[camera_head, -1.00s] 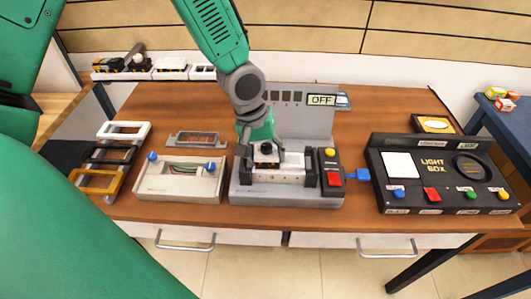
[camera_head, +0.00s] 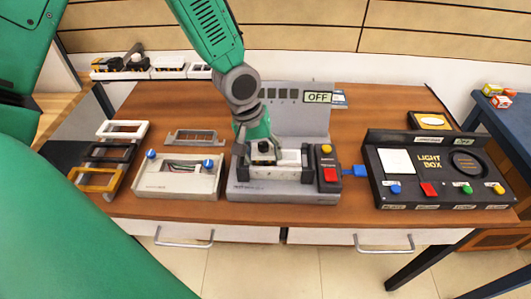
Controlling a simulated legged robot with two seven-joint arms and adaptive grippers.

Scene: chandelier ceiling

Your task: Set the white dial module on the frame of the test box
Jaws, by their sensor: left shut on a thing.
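The grey test box (camera_head: 240,190) stands at the front middle of the table, with a tall back panel (camera_head: 302,123) and a display reading OFF. My left gripper (camera_head: 263,155) is over its front part and is shut on the white dial module (camera_head: 290,157). The module is at the box's frame, low between its dark holders. The fingers hide part of it, and I cannot tell whether it rests fully on the frame. My right gripper is not in view.
Left of the test box is an open beige box (camera_head: 178,182) with blue knobs and wires. Several coloured frames (camera_head: 103,179) lie further left. A grey frame (camera_head: 192,137) lies behind. The black light box (camera_head: 431,170) is at right. Modules stand in back trays (camera_head: 168,74).

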